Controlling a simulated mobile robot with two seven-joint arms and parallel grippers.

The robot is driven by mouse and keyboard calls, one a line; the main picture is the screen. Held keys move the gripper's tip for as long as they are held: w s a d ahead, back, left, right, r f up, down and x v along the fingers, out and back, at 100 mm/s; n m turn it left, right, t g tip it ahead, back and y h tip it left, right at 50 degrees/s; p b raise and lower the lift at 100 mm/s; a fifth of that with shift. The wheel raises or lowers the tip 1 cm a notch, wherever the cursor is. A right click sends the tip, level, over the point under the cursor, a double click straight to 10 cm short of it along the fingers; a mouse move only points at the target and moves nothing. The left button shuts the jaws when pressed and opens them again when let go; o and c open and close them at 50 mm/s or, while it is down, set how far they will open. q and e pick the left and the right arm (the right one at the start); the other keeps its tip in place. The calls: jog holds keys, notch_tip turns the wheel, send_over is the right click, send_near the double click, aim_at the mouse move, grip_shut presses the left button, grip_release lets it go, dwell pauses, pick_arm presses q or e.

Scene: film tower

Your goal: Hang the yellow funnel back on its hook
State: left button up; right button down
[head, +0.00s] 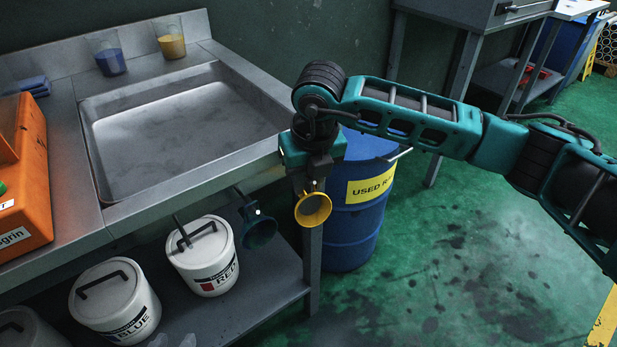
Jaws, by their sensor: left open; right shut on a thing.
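The yellow funnel (313,209) is at the front right corner of the steel sink bench, with its wide mouth facing the camera. My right gripper (314,181) points down and is shut on the funnel's upper part; the fingertips are partly hidden. A dark blue funnel (260,229) hangs from a thin peg at the bench's front edge, just left of the yellow one. A bare dark peg (180,226) sticks out further left along that edge. I cannot tell which is the yellow funnel's hook. My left gripper is not in view.
White lidded buckets marked RED (214,262) and BLUE (128,318) stand on the lower shelf. A blue drum (350,225) stands close behind the yellow funnel. An orange case (30,170) and two beakers are on the bench. The green floor at right is clear.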

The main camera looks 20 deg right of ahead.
jog(key=shift+w, duration=0.1)
jog(key=c, duration=0.8)
grip_release()
